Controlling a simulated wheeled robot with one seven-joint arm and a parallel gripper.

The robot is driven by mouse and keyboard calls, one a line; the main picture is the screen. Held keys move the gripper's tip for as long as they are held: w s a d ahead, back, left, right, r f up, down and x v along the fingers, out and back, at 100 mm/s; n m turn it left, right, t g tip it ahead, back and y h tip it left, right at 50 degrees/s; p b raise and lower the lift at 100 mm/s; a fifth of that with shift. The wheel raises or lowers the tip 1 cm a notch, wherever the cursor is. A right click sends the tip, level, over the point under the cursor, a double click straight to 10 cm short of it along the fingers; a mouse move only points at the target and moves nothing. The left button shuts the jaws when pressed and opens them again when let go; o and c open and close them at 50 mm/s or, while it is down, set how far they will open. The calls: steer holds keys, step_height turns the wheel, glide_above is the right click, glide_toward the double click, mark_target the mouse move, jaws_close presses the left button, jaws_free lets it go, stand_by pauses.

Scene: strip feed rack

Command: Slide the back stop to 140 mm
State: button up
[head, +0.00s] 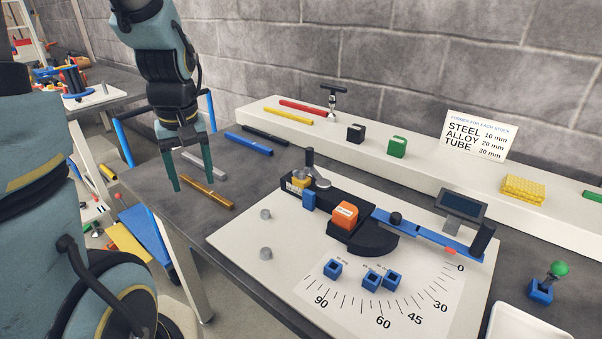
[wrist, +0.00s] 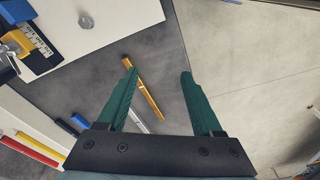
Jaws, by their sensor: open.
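The dark bending fixture (head: 340,205) lies on a white board (head: 240,240). At its left end are a blue block (head: 309,200), a small yellow block (head: 299,181) and a grey metal knob; I cannot tell which part is the back stop. In the wrist view a ruled scale (wrist: 38,41) runs beside the blue block (wrist: 15,12) and yellow block (wrist: 14,46), cut by the left edge; its numbers are unreadable. My gripper (head: 192,184) is open and empty, left of the fixture, above the bench. It also shows in the wrist view (wrist: 158,75).
A brass bar (head: 207,192), a grey bar (head: 204,166) and a blue bar (head: 248,144) lie on the bench near my gripper. A white shelf (head: 400,170) runs along the back. Two grey pegs (head: 265,214) stand on the board. The bench edge is close on the left.

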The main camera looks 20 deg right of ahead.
steer(key=w+d+r+n+y, duration=0.1)
steer(key=d+n, duration=0.1)
steer(key=d, duration=1)
steer(key=n+t+y, duration=0.1)
steer(key=n+t, duration=0.2)
glide_toward(303, 168)
steer(key=p+x, duration=0.1)
steer(key=x, duration=1)
steer(key=shift+f+p, duration=0.25)
steer(key=shift+p, duration=0.05)
jaws_close()
